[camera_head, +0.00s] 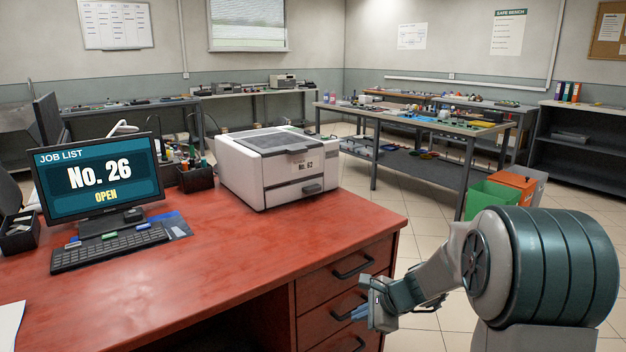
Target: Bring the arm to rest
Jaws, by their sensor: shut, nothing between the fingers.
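My arm reaches in from the lower right, with its large ribbed joint (545,265) nearest the camera. My gripper (357,313) is at the left end of the arm, low in front of the drawers of the red desk (215,243). It appears small and partly turned away, shut, with nothing seen in it. I cannot tell whether it touches the drawer fronts.
A workbench (420,122), green bin (490,199) and orange bin (514,184) stand behind. Tiled floor (432,235) is clear right of the desk.

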